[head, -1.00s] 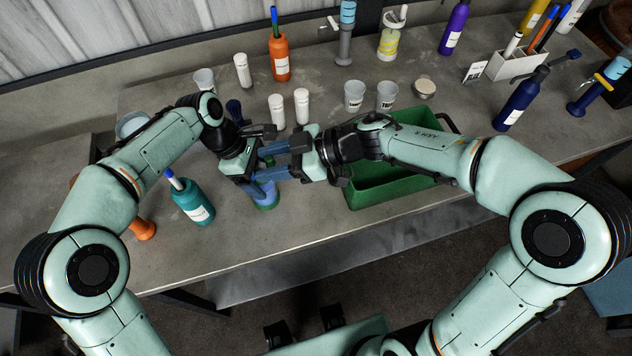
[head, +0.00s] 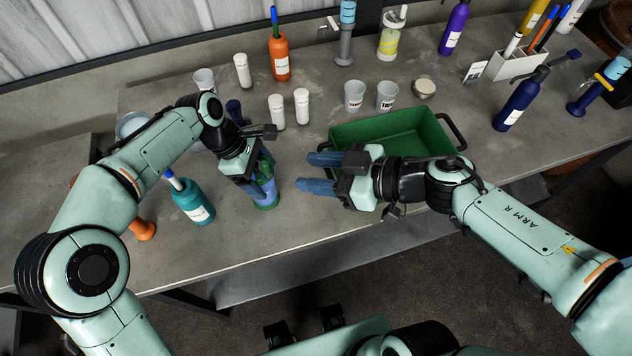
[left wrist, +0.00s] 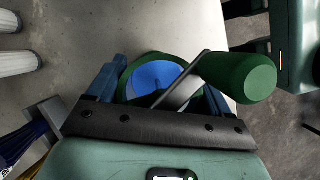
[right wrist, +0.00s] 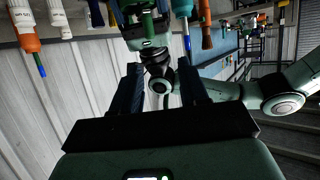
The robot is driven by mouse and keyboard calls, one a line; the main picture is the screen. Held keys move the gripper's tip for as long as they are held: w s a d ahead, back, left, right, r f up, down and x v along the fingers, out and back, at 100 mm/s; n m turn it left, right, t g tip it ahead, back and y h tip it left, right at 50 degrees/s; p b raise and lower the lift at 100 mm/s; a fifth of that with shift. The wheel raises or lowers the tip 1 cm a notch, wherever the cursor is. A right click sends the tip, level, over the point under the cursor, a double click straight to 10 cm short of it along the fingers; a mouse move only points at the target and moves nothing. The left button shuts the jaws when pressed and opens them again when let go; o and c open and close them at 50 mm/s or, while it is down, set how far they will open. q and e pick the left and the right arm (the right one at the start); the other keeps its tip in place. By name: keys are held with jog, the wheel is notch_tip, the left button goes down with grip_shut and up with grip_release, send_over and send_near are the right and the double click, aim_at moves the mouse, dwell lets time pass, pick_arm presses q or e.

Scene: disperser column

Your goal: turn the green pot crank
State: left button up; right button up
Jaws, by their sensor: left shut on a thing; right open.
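The green pot (head: 266,200) stands on the bench in front of me. Its top is blue with a green rim in the left wrist view (left wrist: 158,78). The crank has a bent metal arm and a green knob (left wrist: 242,77), which points to the right in that view. My left gripper (head: 257,184) is shut around the pot's body, with one blue finger on each side of it. My right gripper (head: 312,172) is open and empty, to the right of the pot and apart from it, with its fingers pointing left towards it.
A green bin (head: 395,135) stands behind my right gripper. A teal bottle (head: 193,202) stands left of the pot. White containers (head: 277,112) and cups (head: 355,95) stand behind.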

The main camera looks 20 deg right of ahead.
jog(key=shift+s+a+f+m+t+h, duration=0.2)
jog(key=shift+s+a+m+t+h, duration=0.1)
jog(key=shift+s+m+t+h, duration=0.2)
jog(key=shift+s+a+f+m+t+h, duration=0.2)
jog(key=shift+s+a+m+t+h, duration=0.15)
jog(key=shift+s+m, duration=0.2)
jog(key=shift+w+d, duration=0.1)
jog(key=n+g+y, duration=0.4)
jog(key=n+g, duration=0.3)
send_near(268, 162)
jog(key=x, duration=0.9)
jog(key=shift+f, duration=0.1)
